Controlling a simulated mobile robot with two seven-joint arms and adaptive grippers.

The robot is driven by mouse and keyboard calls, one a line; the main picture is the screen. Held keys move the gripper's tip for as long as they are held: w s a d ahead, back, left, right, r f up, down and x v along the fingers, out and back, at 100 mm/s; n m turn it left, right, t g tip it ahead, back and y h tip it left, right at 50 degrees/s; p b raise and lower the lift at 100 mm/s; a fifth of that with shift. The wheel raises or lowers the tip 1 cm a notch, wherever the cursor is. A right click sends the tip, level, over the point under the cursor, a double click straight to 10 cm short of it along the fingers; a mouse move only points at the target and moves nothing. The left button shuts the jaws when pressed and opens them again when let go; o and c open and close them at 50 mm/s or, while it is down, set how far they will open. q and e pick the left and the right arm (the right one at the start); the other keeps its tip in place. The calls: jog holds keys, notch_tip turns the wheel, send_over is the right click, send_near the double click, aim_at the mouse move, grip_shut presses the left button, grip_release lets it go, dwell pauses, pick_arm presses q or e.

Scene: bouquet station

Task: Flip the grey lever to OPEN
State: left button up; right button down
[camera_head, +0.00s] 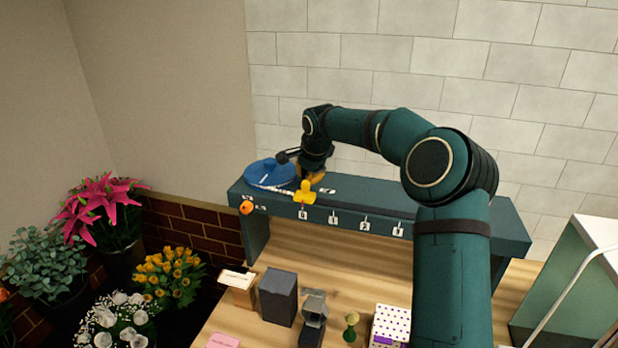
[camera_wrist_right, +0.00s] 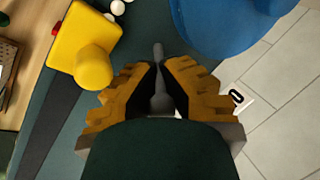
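My right gripper (camera_head: 312,172) is over the top of the dark teal shelf unit, just behind a yellow fixture. In the right wrist view its two ochre fingers (camera_wrist_right: 159,68) are close together, with a slim grey lever (camera_wrist_right: 158,52) between them. The fingers look shut on the lever, whose tip sticks out past the fingertips. In the head view the lever is hidden by the gripper. A small white plate with a dark mark (camera_wrist_right: 237,97) is beside the right finger; I cannot read OPEN on it. My left gripper is not in view.
A blue round object (camera_head: 270,172) and the yellow fixture (camera_head: 306,192) flank the gripper closely. The shelf unit (camera_head: 450,212) has an orange knob (camera_head: 246,208) and numbered tags. Boxes, including a dark grey one (camera_head: 278,296), stand below; flowers (camera_head: 170,276) are at left.

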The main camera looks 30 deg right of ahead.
jog(key=shift+w+a+r+n+g+h, duration=0.15)
jog(key=shift+w+a+g+h, duration=0.15)
jog(key=shift+g+h, duration=0.45)
jog(key=shift+w+a+r+n+g+h, duration=0.15)
jog(key=shift+w+g+h, duration=0.15)
jog(key=shift+g+h, duration=0.4)
jog(key=c, duration=1.1)
grip_release()
jog(key=shift+d+f, duration=0.1)
jog(key=shift+o, duration=0.2)
jog(key=v, duration=1.2)
jog(key=shift+w+d, duration=0.1)
